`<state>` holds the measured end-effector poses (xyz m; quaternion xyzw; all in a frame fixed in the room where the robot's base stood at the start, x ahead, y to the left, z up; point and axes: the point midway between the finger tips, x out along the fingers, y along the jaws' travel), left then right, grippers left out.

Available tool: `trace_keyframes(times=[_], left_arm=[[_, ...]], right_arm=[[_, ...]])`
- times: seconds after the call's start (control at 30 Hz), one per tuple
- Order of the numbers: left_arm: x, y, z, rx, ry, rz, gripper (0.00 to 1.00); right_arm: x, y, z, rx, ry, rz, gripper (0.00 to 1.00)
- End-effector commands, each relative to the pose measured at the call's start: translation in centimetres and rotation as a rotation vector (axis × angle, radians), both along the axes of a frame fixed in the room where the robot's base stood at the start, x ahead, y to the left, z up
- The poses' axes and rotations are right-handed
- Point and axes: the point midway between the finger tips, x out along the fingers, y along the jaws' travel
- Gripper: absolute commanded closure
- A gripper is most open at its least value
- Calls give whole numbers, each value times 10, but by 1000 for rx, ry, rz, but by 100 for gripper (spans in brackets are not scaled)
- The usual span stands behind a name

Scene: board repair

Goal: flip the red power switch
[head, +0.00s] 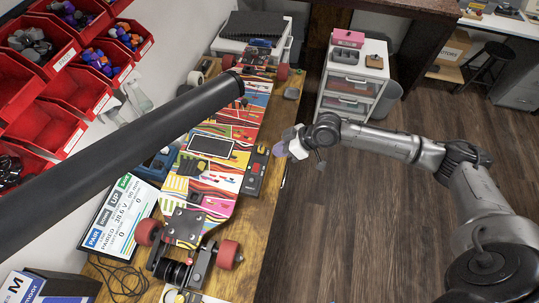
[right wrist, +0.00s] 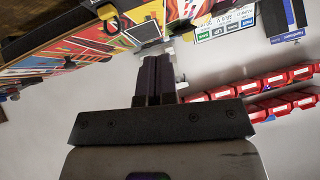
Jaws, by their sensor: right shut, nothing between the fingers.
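A narrow dark box (head: 253,172) lies at the right edge of the patterned longboard (head: 217,170) in the head view. A small red-orange spot (head: 256,168) on its top looks like the red switch, but its position is too small to tell. My right gripper (head: 282,150) is just to the right of the box, apparently apart from it. In the right wrist view its dark fingers (right wrist: 155,75) are together and empty, with the longboard (right wrist: 70,45) beyond them to the left. My left gripper is not in view.
The longboard lies along a wooden bench (head: 262,235) with red wheels (head: 229,255) at the near end. A display panel (head: 119,216) is at the left. Red bins (head: 75,90) hang on the wall. A white drawer cart (head: 352,80) stands behind; floor to the right is open.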

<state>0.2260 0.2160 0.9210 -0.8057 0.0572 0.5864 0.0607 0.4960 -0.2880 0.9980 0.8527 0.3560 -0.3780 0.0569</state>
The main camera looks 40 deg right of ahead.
Motion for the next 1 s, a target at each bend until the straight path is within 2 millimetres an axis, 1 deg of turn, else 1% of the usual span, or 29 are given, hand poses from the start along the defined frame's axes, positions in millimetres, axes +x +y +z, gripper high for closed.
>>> trace_keyframes(times=[0.03,0.2,0.67,0.77,0.87,0.97,1.0], left_arm=[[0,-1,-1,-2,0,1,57],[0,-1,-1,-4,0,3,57],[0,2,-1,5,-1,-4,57],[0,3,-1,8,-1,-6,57],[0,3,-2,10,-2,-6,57],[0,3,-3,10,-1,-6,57],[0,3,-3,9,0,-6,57]], right_arm=[[-3,-5,3,-3,1,-1,100],[-8,-12,13,-1,0,-1,100],[-10,-13,17,2,-1,0,100],[-6,-13,23,2,-13,-1,100],[6,-12,40,4,-54,0,100],[25,-5,69,17,-119,8,100],[32,-1,82,23,-148,14,100]])
